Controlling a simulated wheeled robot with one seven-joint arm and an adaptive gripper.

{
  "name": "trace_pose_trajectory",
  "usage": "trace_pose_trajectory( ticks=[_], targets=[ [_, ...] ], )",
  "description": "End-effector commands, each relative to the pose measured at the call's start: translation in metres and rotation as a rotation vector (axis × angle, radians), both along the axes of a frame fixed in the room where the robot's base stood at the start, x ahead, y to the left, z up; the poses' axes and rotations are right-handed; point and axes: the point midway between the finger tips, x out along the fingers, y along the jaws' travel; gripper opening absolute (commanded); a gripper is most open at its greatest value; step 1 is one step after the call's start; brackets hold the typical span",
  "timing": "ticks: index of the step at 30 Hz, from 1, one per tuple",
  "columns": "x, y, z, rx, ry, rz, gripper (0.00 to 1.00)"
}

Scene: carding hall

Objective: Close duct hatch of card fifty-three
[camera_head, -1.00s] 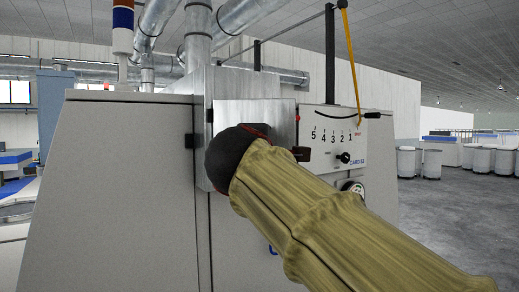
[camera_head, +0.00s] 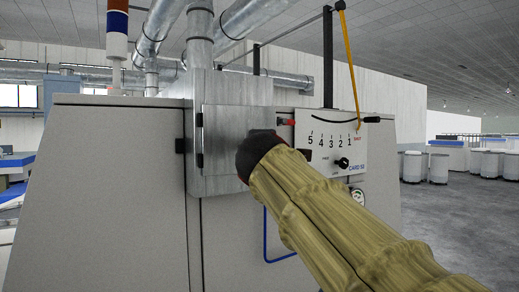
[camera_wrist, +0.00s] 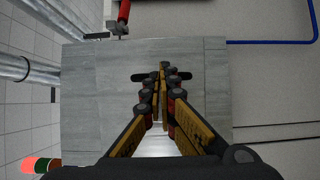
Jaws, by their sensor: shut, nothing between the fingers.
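The duct hatch (camera_head: 232,130) is a square grey metal plate on the front of the duct box (camera_head: 193,178), with dark hinges on its left edge. It looks flat against the box, its seams showing in the wrist view (camera_wrist: 115,110). A dark handle (camera_wrist: 142,78) on the plate is partly hidden behind my fingers. My gripper (camera_wrist: 161,72) is shut and empty, its fingertips at the plate near the handle; I cannot tell whether they touch. In the head view my sleeved arm hides the fingers. A red-handled latch (camera_wrist: 123,14) sits beside the hatch's right edge.
A blue tube (camera_head: 266,235) hangs below. White cans (camera_head: 412,167) stand on open floor at right.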

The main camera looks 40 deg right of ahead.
Motion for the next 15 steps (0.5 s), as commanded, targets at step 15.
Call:
trace_pose_trajectory(
  ticks=[15],
  targets=[
    [0.0107, -0.0085, 0.0004, 0.000, -0.001, 0.000, 0.00]
  ],
)
